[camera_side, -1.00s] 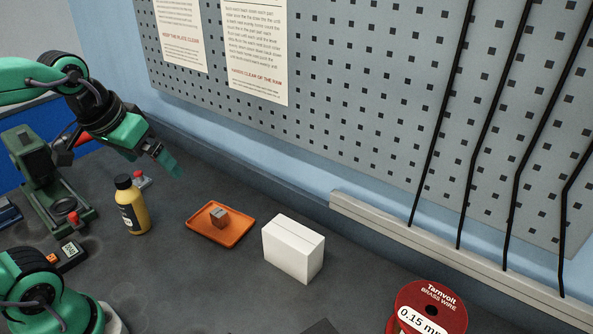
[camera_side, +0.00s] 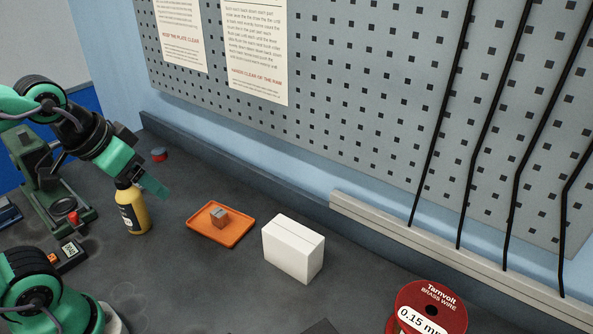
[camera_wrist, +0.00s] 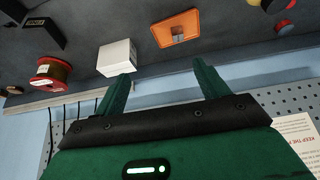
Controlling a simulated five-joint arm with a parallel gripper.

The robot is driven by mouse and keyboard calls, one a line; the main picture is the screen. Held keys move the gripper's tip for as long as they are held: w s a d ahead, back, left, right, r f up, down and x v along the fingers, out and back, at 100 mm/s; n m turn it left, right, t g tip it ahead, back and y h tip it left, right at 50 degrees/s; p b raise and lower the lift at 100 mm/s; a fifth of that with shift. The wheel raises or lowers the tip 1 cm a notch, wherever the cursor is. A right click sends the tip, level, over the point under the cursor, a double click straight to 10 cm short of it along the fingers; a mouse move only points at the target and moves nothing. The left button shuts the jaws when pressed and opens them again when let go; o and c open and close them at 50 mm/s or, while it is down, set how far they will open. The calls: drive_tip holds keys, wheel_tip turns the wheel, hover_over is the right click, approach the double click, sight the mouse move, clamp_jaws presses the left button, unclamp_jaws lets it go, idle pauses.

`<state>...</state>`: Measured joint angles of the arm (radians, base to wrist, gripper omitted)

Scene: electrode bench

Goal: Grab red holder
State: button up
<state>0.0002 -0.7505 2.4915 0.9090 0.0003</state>
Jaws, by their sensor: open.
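No thing in view is plainly marked as the red holder. A small round thing with red and blue parts (camera_side: 159,155) sits by the back wall, behind my gripper (camera_side: 155,188) in the side view. A dark red round thing (camera_wrist: 286,28) shows at the upper right of the wrist view, probably the same one. A small red-topped piece on a pale base, seen earlier beside the yellow bottle (camera_side: 133,208), is hidden behind my gripper now. My gripper (camera_wrist: 160,75) is open, with nothing between its fingers, close to the bottle's top in the side view.
An orange tray (camera_side: 238,236) holds a small brown-grey block (camera_side: 218,218). A white box (camera_side: 292,248) stands to its right. A red wire spool (camera_side: 428,308) is at the front right. A green press-like device (camera_side: 40,175) stands at left. Bench between tray and spool is partly free.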

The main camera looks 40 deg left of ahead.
drive_tip(key=w+a+r+g+y, duration=0.1)
drive_tip(key=w+a+r+g, duration=0.1)
drive_tip(key=w+a+r, duration=0.75)
drive_tip(key=w+a+f+g+h, duration=0.1)
drive_tip(key=w+a+f+g, duration=0.1)
drive_tip(key=a, duration=1.2)
drive_tip(key=w+a+f+g, duration=0.2)
drive_tip(key=a+f, duration=0.1)
drive_tip(key=a, duration=1.1)
drive_tip(key=f, duration=2.1)
drive_tip(key=shift+d, duration=0.35)
drive_tip(key=shift+f, duration=1.5)
drive_tip(key=shift+f, duration=0.1)
drive_tip(key=shift+a+f, duration=0.15)
drive_tip(key=shift+f, duration=2.35)
